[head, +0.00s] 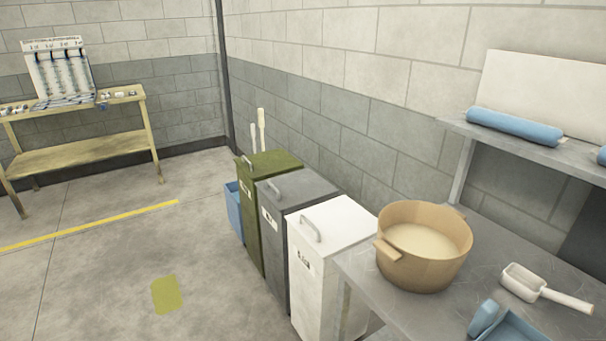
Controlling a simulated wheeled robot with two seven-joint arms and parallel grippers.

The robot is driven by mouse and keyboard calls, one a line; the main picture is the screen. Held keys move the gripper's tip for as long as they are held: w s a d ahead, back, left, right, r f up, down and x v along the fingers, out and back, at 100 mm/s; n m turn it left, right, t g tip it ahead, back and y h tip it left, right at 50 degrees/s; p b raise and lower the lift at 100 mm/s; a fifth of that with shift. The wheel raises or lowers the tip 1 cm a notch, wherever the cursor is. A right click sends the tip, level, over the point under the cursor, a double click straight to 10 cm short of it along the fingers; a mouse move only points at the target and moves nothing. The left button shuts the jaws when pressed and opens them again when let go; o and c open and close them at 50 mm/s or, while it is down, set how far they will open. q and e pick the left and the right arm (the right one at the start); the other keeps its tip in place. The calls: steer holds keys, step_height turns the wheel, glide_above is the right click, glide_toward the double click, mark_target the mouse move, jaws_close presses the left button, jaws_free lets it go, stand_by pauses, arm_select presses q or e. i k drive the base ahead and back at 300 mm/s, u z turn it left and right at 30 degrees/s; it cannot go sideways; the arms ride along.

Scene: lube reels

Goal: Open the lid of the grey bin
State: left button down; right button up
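The grey bin (286,240) stands in the head view between a green bin and a white bin, close against both. Its flat grey lid (300,186) is shut, with a light grey bar handle (270,189) near the front edge. A white label is on its front. Neither of my grippers shows in the head view.
A green bin (266,166) and a white bin (335,225), both with lids shut, flank it. A metal bench (385,310) at right holds a tan pot (424,250), a white scoop (538,287) and a blue item (508,325). Floor at left is clear.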

mark_target(287, 191)
steer(key=u, duration=0.7)
steer(key=i, duration=2.8)
steer(key=z, duration=0.45)
